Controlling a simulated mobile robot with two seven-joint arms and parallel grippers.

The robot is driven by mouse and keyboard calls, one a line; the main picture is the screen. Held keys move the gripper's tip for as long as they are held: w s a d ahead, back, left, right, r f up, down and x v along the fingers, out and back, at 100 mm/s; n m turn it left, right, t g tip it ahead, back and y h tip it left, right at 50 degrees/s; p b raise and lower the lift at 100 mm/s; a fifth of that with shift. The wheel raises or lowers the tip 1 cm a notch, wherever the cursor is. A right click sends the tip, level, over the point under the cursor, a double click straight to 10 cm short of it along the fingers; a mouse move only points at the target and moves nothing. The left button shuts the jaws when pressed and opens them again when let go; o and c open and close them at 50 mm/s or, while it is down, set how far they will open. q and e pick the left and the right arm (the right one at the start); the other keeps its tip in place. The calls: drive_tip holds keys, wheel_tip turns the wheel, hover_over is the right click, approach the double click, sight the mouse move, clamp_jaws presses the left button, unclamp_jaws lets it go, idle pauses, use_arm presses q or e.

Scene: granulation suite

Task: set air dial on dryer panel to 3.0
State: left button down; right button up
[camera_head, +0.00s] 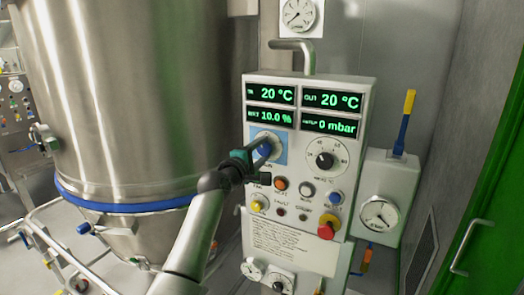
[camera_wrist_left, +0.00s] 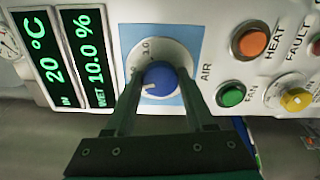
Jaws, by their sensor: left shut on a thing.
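The dryer panel (camera_head: 346,110) is a white box with green readouts. Its air dial has a blue knob (camera_wrist_left: 160,76) on a round white scale with a light blue backing (camera_wrist_left: 192,42), beside the label AIR in the left wrist view. A white pointer mark shows near the knob's lower left edge there. My left gripper (camera_head: 262,150) is shut on the knob, one finger on each side. My right gripper is not in view.
A second black dial (camera_head: 325,160) sits right of the air dial. Below are push buttons, a yellow selector (camera_head: 259,204) and a red emergency knob (camera_head: 326,230). The green fan button (camera_wrist_left: 231,94) is close to my fingers. A large steel vessel (camera_head: 140,90) stands left.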

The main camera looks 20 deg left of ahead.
use_arm(q)
drive_tip(key=m, duration=0.4)
drive_tip(key=shift+m, duration=0.3)
drive_tip(key=m, duration=0.3)
drive_tip(key=shift+m, duration=0.4)
drive_tip(key=m, duration=0.3)
drive_tip(key=shift+f+m, duration=0.1)
drive_tip(key=shift+m, duration=1.7)
drive_tip(key=shift+c, duration=1.3)
unclamp_jaws()
drive_tip(key=s+a, duration=0.1)
drive_tip(key=s, duration=1.4)
drive_tip(key=shift+a, duration=0.15)
